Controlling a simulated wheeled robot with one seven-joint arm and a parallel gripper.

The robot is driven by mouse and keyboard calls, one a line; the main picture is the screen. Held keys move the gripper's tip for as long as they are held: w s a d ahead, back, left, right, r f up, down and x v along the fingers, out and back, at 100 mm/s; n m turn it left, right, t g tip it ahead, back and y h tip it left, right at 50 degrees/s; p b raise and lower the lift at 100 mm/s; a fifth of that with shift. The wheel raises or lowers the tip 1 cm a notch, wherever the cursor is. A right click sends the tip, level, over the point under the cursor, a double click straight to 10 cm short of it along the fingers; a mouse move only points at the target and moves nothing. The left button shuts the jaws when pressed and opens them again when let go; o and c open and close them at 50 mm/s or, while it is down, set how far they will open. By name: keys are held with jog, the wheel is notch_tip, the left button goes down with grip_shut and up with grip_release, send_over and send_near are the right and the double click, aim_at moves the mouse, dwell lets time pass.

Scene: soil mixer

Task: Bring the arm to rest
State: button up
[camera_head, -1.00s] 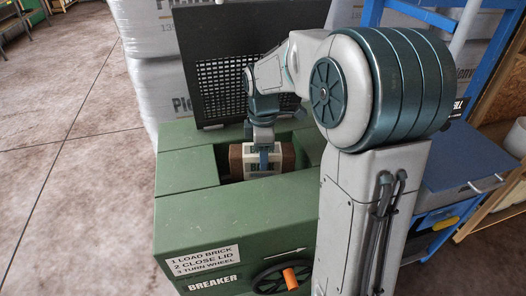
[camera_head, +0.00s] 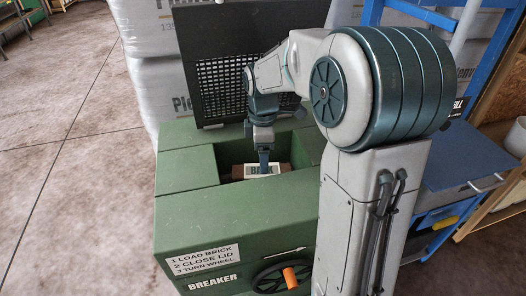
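My gripper (camera_head: 264,166) points down into the open well of the green breaker (camera_head: 205,222). A brown brick with a pale printed label (camera_head: 263,170) lies low inside the well, its lower part hidden by the front wall. The gripper's tip is at the brick, in front of its label. The fingers are too small and overlapped to show whether they grip it. My arm reaches in from the right.
The breaker's black mesh lid (camera_head: 235,60) stands open behind the well. A black handwheel with an orange knob (camera_head: 289,277) is on the front. Stacked white sacks (camera_head: 148,65) stand behind, and a blue frame (camera_head: 465,165) is at right.

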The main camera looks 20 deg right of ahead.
jog(key=shift+r, duration=0.1)
notch_tip(320, 180, up, 5)
jog(key=p, duration=0.4)
dwell(0.3)
jog(key=s+m+t, duration=0.1)
jog(key=s+m, duration=0.4)
jog(key=s, duration=0.1)
jog(key=s+r+m+t, duration=0.1)
jog(key=s+m, duration=0.4)
jog(key=s, duration=0.2)
jog(key=s+r+m+t, duration=0.1)
jog(key=s+m, duration=0.3)
jog(key=s, duration=0.2)
jog(key=shift+s+r+m, duration=0.15)
jog(key=shift+m, duration=0.25)
jog(key=shift+s+a+m, duration=0.1)
jog(key=shift+s+m, duration=0.25)
jog(key=shift+m, duration=0.05)
jog(key=shift+c, duration=0.4)
